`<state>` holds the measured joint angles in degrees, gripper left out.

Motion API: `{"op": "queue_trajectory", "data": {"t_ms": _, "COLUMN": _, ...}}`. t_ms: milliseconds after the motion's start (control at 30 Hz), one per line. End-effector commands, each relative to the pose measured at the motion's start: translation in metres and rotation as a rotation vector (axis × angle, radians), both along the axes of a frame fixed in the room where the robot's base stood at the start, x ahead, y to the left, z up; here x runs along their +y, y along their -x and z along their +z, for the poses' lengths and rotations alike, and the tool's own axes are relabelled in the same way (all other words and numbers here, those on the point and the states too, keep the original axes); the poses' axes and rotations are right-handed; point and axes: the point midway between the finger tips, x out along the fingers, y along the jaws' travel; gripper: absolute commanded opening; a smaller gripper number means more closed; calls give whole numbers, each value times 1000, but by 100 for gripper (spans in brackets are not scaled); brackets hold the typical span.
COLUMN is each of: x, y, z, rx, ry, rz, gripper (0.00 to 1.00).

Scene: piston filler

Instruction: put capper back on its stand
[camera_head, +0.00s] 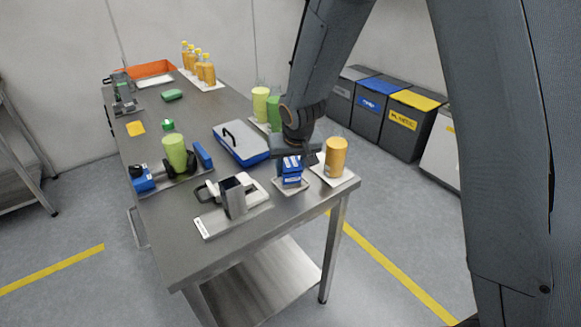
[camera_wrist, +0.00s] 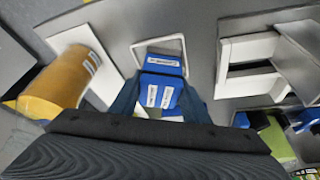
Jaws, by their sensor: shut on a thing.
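The capper (camera_head: 291,171), a blue block-shaped tool with white labels, is at the near right corner of the steel table. My gripper (camera_head: 297,157) is shut on it from above. In the wrist view the capper (camera_wrist: 161,92) sits between my fingers (camera_wrist: 160,104). A small white square stand (camera_head: 278,185) lies directly under the capper, and its rim (camera_wrist: 182,41) shows just beyond the capper in the wrist view. The capper looks upright and over the stand; I cannot tell whether it touches it. My gripper hides the capper's top in the head view.
An orange-yellow cylinder (camera_head: 336,157) on a white plate stands close right. A white and grey fixture (camera_head: 234,198) stands close left.

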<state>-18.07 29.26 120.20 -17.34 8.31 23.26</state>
Motion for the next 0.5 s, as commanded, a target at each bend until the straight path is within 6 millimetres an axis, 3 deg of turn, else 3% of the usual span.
{"op": "queue_trajectory", "data": {"t_ms": 367, "x": 0, "y": -1, "z": -3, "rx": -2, "ry": 0, "rz": 0, "gripper": 11}}
{"op": "queue_trajectory", "data": {"t_ms": 400, "x": 0, "y": 0, "z": -3, "rx": -1, "ry": 0, "rz": 0, "gripper": 47}}
{"op": "queue_trajectory", "data": {"t_ms": 500, "x": 0, "y": 0, "z": -2, "rx": -1, "ry": 0, "rz": 0, "gripper": 61}}
